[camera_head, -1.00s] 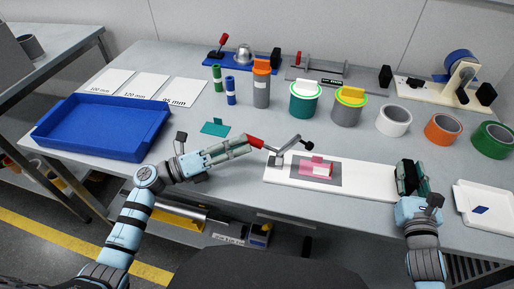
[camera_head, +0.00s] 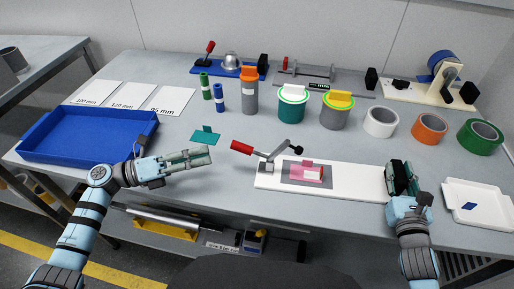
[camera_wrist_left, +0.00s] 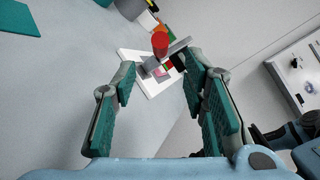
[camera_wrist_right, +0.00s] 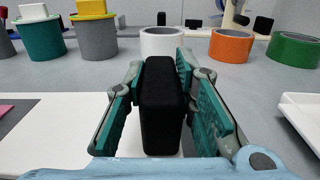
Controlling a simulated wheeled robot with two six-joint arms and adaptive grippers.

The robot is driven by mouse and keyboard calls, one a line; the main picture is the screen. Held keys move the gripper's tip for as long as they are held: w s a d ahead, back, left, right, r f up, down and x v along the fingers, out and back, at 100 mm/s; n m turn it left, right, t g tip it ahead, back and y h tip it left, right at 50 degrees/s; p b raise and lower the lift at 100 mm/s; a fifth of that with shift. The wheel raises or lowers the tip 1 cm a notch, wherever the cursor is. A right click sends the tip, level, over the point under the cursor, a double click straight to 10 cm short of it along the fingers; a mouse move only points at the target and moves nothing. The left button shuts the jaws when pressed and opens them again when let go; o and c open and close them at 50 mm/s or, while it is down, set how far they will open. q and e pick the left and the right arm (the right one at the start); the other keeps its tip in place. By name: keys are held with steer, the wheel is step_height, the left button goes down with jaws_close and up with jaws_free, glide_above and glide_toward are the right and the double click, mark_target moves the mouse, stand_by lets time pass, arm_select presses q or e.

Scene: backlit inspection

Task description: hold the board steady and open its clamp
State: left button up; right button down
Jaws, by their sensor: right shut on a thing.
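The white board (camera_head: 340,180) lies on the bench. Its clamp (camera_head: 268,160) stands at the left end, the red handle (camera_head: 242,147) pointing left and the black-tipped arm (camera_head: 296,149) raised clear of the board. A pink piece (camera_head: 307,172) with a pale patch lies on the board's grey pad (camera_head: 290,179). My left gripper (camera_head: 212,156) is open and empty, left of the red handle and apart from it; the handle also shows beyond the fingers in the left wrist view (camera_wrist_left: 160,43). My right gripper (camera_head: 402,168) is shut on the black block (camera_wrist_right: 162,105) at the board's right end.
A blue tray (camera_head: 40,155) is at the left, a white tray (camera_head: 455,212) at the right. A teal tabbed plate (camera_head: 205,137) lies behind my left gripper. Canisters and tape rolls (camera_head: 380,122) stand behind the board. Bare bench lies around the handle.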

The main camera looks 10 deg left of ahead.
mark_target(240, 147)
arm_select(q)
steer(key=x, duration=1)
steer(key=shift+w+d, duration=0.2)
steer(key=shift+d, duration=0.1)
steer(key=shift+c, duration=0.2)
jaws_close()
